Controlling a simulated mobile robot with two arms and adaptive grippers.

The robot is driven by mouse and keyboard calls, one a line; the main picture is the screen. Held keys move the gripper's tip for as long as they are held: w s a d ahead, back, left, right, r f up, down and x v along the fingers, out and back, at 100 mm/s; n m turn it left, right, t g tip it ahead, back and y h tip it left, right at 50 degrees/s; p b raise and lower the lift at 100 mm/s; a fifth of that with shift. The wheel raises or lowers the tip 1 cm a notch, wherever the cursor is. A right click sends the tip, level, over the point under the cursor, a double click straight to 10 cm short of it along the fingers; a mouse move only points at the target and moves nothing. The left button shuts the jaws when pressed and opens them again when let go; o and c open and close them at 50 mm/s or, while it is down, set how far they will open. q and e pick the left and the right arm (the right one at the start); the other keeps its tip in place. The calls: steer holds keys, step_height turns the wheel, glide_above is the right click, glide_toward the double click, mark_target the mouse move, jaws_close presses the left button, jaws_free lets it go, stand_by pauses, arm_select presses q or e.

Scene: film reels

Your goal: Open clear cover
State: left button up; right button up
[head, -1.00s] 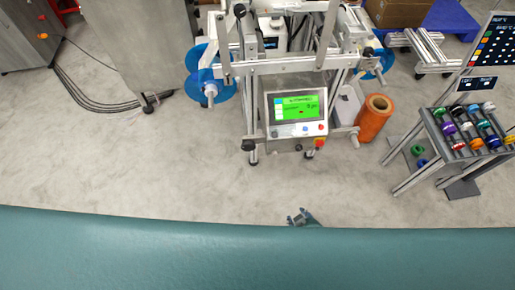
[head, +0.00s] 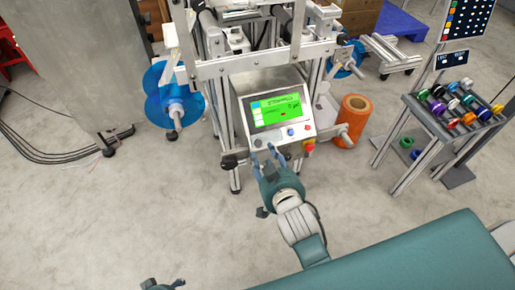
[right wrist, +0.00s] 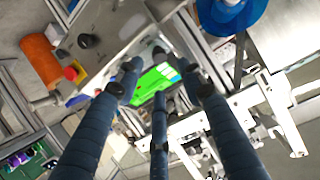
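The machine (head: 264,68) stands at the top centre of the head view, with a tilted control panel and a lit green screen (head: 278,110). I cannot make out a clear cover on it for certain. My right gripper (head: 267,157) is in front of the panel's lower edge, its fingers spread and empty. In the right wrist view my right gripper (right wrist: 158,78) shows its separate fingers, with the green screen (right wrist: 154,84) behind them. My left gripper (head: 163,285) shows only in part at the bottom edge, and its fingers are unclear.
Blue reels (head: 174,97) flank the machine. A red emergency button (head: 308,147) is at the panel's right. An orange roll (head: 353,120) stands on the floor to the right, near a rack of coloured spools (head: 452,118). The floor at left front is clear.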

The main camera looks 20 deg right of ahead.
mark_target(259, 144)
steer(key=b+x, duration=0.1)
steer(key=x, duration=0.5)
steer(key=shift+f, duration=0.15)
arm_select(q)
steer(key=shift+w+r, duration=0.25)
steer(key=shift+r, duration=0.55)
steer(key=shift+w+r, duration=0.2)
steer(key=shift+r, duration=0.65)
steer(key=shift+w+r, duration=0.25)
steer(key=shift+r, duration=0.55)
arm_select(e)
steer(key=shift+w+f, duration=0.2)
steer(key=shift+w, duration=0.45)
arm_select(q)
steer(key=shift+d, duration=0.1)
arm_select(e)
jaws_close()
